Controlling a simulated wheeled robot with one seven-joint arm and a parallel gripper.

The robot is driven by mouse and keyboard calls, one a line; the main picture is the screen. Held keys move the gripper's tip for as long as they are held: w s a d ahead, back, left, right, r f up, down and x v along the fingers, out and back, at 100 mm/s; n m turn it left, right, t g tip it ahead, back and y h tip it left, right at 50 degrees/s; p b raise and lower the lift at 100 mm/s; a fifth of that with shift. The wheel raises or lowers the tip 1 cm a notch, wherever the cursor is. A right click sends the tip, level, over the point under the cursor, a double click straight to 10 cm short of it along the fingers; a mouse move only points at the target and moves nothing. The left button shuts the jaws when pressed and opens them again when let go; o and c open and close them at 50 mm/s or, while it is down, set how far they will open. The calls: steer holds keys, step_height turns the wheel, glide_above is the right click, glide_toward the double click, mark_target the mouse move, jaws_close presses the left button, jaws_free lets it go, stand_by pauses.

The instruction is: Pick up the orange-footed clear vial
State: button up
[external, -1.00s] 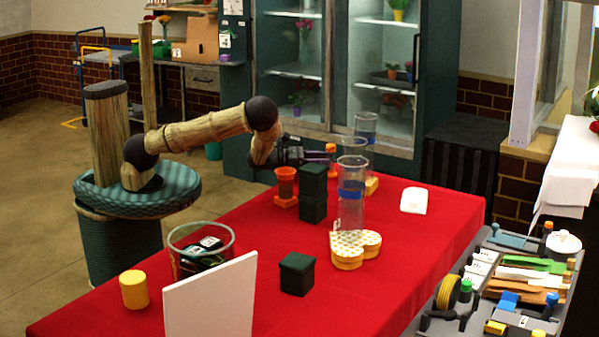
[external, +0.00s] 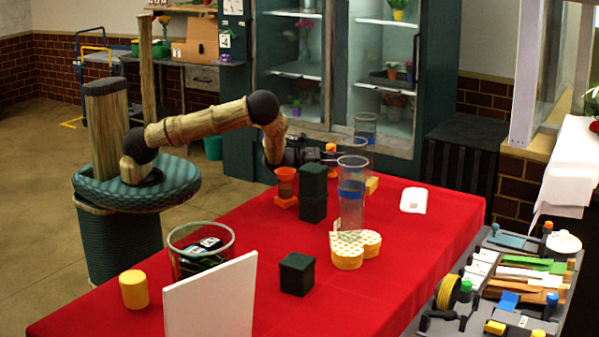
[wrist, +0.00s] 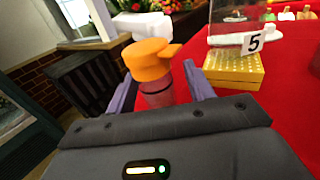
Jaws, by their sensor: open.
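A small clear vial (wrist: 157,94) with a wide orange end piece (wrist: 148,60) at its top stands between my fingers in the wrist view. Its body looks pinkish against the red cloth, and its lower end is hidden by my gripper. In the external view its orange top (external: 331,147) shows just beyond my gripper (external: 322,156). My gripper (wrist: 160,88) is open, with one purple finger on each side of the vial. I see gaps beside the vial and no clear grip on it.
An orange holder with a square foot (external: 285,202) and stacked dark green boxes (external: 313,192) stand nearer the camera. Tall clear cylinders (external: 352,205) stand right of my gripper.

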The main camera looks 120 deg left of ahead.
stand_by(0.3)
jaws_close()
steer(key=shift+r, duration=0.15)
step_height(320, 180, up, 10)
steer(key=b, duration=0.1)
steer(key=shift+b, duration=0.3)
stand_by(0.5)
